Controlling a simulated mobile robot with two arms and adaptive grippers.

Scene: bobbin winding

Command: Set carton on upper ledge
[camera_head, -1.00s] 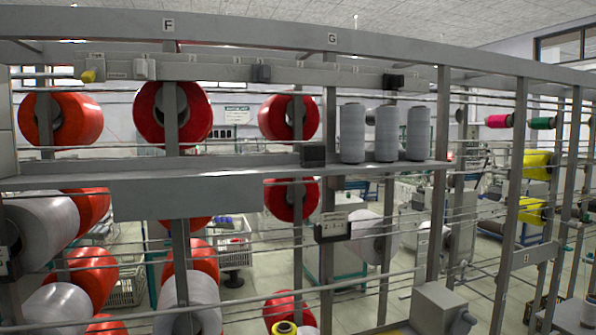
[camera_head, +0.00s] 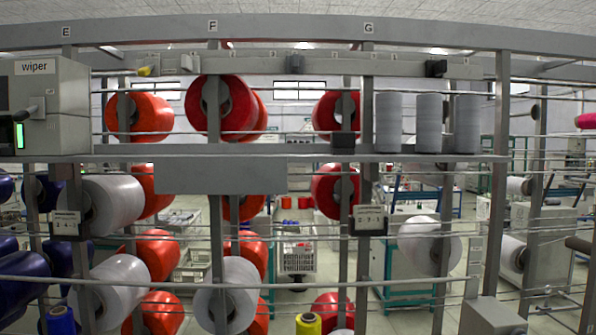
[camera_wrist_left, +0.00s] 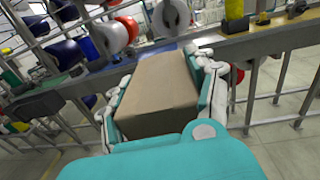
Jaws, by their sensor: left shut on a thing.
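A brown cardboard carton (camera_wrist_left: 155,92) fills the middle of the left wrist view. My left gripper (camera_wrist_left: 160,66) is shut on it, with the teal and white fingers along its two sides. The carton and both grippers are outside the head view. A grey ledge (camera_head: 310,149) runs across the rack at mid height in the head view. Three grey thread cones (camera_head: 429,123) stand upright toward its right end. My right gripper shows in neither current view.
A grey box marked "wiper" (camera_head: 52,75) stands at the ledge's left end. Between it and the cones, the ledge looks mostly clear, with a small dark block (camera_head: 343,141). Red spools (camera_head: 225,105) hang behind; a blue-topped bench (camera_wrist_left: 135,60) shows beyond the carton.

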